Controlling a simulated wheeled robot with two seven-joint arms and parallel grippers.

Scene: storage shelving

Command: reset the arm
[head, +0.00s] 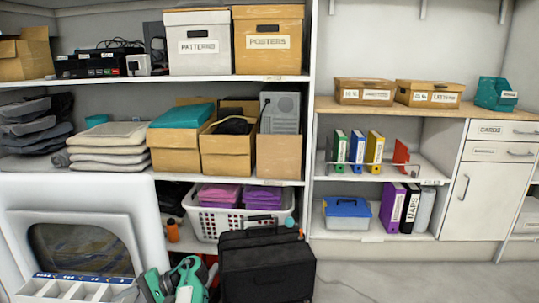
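Neither of my grippers shows in the head view, and I make out no arm of mine in it. The state of both grippers is hidden. The head view faces storage shelving (230,181) filled with boxes, folders and bins.
A black case (266,272) stands on the floor before a white laundry basket (240,222). Teal and black items (187,281) and a compartment tray (75,290) are at lower left, below a white panel with a dark window (82,249).

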